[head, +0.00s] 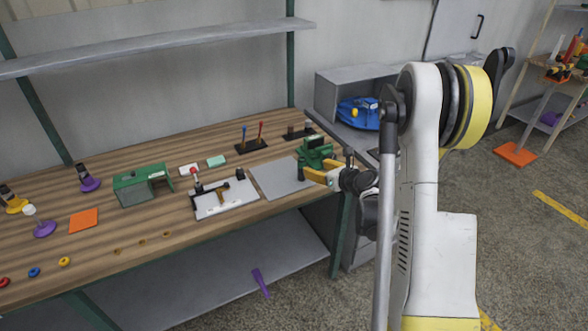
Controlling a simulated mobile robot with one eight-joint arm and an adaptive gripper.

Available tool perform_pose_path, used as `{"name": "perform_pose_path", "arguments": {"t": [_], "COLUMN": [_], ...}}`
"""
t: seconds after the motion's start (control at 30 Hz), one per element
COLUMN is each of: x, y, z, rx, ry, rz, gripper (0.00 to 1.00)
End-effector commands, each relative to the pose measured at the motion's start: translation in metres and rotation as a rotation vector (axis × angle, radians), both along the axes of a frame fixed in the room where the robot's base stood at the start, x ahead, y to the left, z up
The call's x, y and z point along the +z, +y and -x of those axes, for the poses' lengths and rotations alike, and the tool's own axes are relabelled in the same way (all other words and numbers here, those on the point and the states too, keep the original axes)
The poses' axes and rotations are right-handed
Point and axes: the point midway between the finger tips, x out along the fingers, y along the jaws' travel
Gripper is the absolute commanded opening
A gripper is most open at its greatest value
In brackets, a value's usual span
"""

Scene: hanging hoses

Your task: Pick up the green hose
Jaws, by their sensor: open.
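I cannot make out a green hose in the head view. My gripper (328,177) seems to be the dark and yellow end of my arm at the right end of the workbench. It is open, with nothing seen held in it. It is small in the picture, and my grey and white arm links hide part of the wrist. A green vise-like thing (315,151) stands on the bench just behind it. I cannot tell whether they touch.
The wooden workbench (130,245) carries a green block (143,186), an orange square (83,220), a white board (226,198) and a grey plate (280,177). A shelf (160,45) runs above.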

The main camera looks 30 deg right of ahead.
Motion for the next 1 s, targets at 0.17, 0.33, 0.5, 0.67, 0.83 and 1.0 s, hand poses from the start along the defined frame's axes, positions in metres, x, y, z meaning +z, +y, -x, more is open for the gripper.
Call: {"name": "perform_pose_path", "arguments": {"t": [0.17, 0.33, 0.5, 0.67, 0.83, 1.0], "x": [-0.013, -0.02, -0.029, -0.041, -0.042, -0.041], "y": [0.004, 0.005, 0.009, 0.013, 0.013, 0.013], "z": [-0.027, -0.046, -0.06, -0.083, -0.091, -0.091], "rx": [0.001, -0.001, 0.0, -0.001, -0.002, -0.002], "ry": [-0.002, -0.003, -0.003, -0.004, -0.004, -0.004], "rz": [-0.002, -0.003, -0.003, -0.003, -0.004, -0.004], "gripper": [0.52, 0.52, 0.52, 0.52, 0.52, 0.38]}}
